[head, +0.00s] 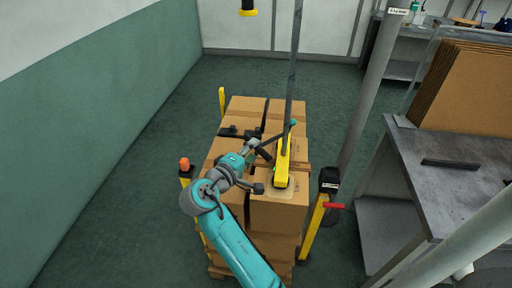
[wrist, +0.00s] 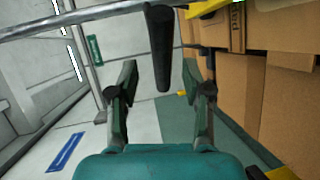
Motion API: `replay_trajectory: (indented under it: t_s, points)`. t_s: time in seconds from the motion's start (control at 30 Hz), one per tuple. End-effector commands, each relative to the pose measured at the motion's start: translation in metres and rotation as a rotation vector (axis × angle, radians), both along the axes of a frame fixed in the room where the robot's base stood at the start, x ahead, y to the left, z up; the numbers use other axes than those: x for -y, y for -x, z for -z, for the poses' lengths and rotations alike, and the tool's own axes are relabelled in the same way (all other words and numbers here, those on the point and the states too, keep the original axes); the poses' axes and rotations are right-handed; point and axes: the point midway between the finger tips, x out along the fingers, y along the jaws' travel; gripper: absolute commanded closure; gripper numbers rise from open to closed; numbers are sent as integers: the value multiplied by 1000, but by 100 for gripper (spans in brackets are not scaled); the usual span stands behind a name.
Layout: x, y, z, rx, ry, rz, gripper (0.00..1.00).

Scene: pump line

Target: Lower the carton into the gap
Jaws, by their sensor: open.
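The carton (head: 280,213) is a brown box at the front right of the stack, below a yellow lifter head (head: 283,165) on a grey pole. The lifter's pad is over its top; I cannot tell whether it touches. My gripper (head: 259,154) is at the lifter's dark handle, left of the yellow head. In the wrist view my gripper (wrist: 161,88) is open, and the black handle (wrist: 161,50) reaches between its fingers without being clamped. Brown cartons (wrist: 236,85) fill the right of that view. A dark gap shows between the stacked boxes, but my arm partly hides the area.
Yellow posts stand around the stack, one with an orange top (head: 185,163) and one with a black box (head: 328,180) and red lever. A grey bench (head: 440,185) with flat cardboard (head: 465,88) is on the right. Green floor (head: 110,210) is clear on the left.

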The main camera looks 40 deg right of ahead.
Motion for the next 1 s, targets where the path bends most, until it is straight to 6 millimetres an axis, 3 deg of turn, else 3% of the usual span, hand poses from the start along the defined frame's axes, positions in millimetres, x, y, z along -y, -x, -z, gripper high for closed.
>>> replay_trajectory:
  t_s: [0.2,0.43,0.87,1.0]
  points:
    - [-44,10,-8,1,0,-6,51]
    - [-73,19,-14,-1,0,-2,51]
    - [-81,22,-15,0,0,0,51]
    - [-72,20,-12,-1,1,2,51]
